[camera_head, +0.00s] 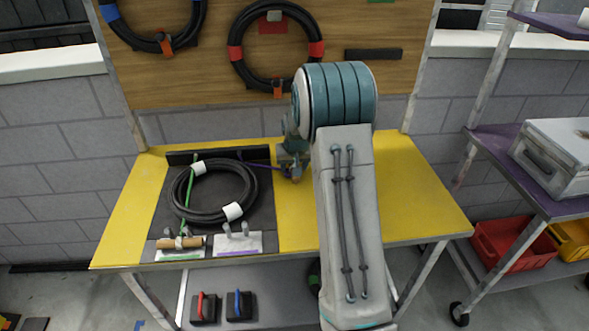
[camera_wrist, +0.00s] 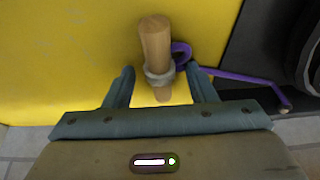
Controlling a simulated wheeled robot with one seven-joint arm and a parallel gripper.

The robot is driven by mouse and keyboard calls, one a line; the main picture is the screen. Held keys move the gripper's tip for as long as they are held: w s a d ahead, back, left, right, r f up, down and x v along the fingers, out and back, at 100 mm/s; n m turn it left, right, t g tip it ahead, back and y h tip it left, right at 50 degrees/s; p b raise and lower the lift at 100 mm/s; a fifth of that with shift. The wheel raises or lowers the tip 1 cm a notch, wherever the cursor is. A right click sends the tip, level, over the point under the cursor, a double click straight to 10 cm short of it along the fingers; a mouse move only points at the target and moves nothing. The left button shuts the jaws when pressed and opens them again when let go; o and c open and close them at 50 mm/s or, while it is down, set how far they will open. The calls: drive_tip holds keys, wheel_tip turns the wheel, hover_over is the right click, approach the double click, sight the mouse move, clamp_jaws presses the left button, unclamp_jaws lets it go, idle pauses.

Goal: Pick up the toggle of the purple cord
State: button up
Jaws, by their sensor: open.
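The toggle (camera_wrist: 155,45) is a wooden peg with a pale grey collar, over the yellow bench top in the wrist view. The purple cord (camera_wrist: 235,76) loops at the collar and runs right to the dark mat. In the head view the purple cord (camera_head: 262,166) reaches toward my gripper (camera_head: 292,168), which hides the toggle. In the wrist view my gripper (camera_wrist: 160,72) is open, with one finger on each side of the toggle's near end. Gaps show on both sides. I cannot tell the height between fingers and toggle.
A black cable coil (camera_head: 213,192) with white bands lies on the dark mat to the left. Another wooden toggle (camera_head: 180,242) rests in a clip at the front of the mat, with a green cord. The yellow bench (camera_head: 415,205) is clear on the right.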

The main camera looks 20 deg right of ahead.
drive_tip(key=c, duration=1.1)
drive_tip(key=shift+r, duration=0.55)
wheel_tip(320, 180, up, 3)
drive_tip(key=shift+f+b, duration=0.15)
drive_tip(key=shift+b, duration=0.15)
drive_tip(key=shift+s+d+r+b, duration=0.35)
drive_tip(key=shift+s+d+r, duration=0.75)
drive_tip(key=shift+s+d, duration=0.3)
drive_tip(key=shift+s+d+r+b, duration=0.35)
drive_tip(key=shift+s+d+r, duration=0.7)
drive_tip(key=shift+s+d, duration=0.3)
drive_tip(key=shift+s+d+r+b, duration=0.35)
drive_tip(key=shift+s+d+r, duration=0.85)
drive_tip(key=shift+d, duration=0.3)
